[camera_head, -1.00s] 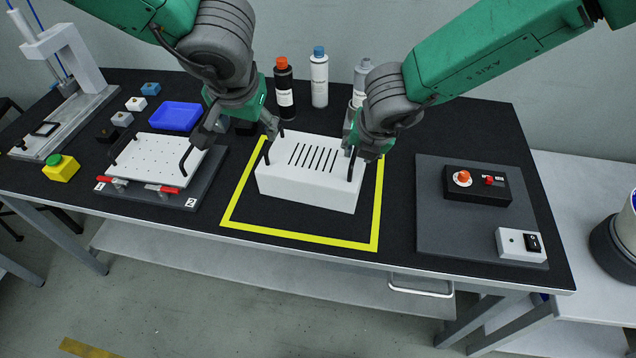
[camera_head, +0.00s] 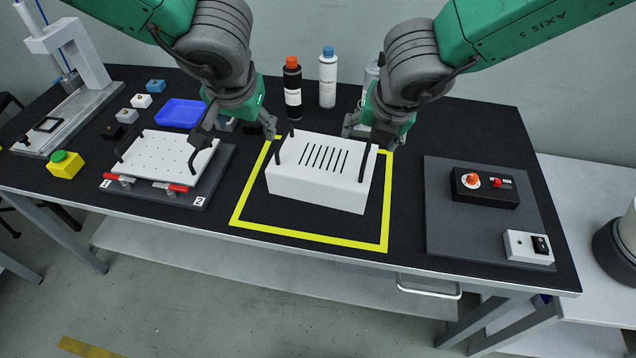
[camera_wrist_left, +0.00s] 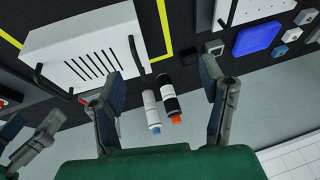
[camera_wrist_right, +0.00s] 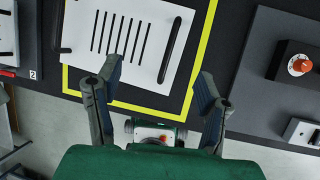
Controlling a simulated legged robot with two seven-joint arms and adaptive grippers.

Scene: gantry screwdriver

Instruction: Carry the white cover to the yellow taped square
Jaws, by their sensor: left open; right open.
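The white cover (camera_head: 318,184), a box with dark slots on top and two black handles, sits upright inside the yellow taped square (camera_head: 310,239) on the black table. It also shows in the left wrist view (camera_wrist_left: 75,37) and the right wrist view (camera_wrist_right: 115,65). My left gripper (camera_head: 238,143) is open and empty, beyond the cover's left end and apart from the left handle. My right gripper (camera_head: 366,132) is open and empty, behind the cover's right end and apart from the right handle. The back edge of the tape is partly hidden by the cover and grippers.
A white perforated plate (camera_head: 165,155) with black handles sits on a grey fixture at left. Bottles (camera_head: 328,78) stand behind the cover. A grey panel with a control box (camera_head: 485,188) lies at right. A blue tray (camera_head: 180,113) is at back left.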

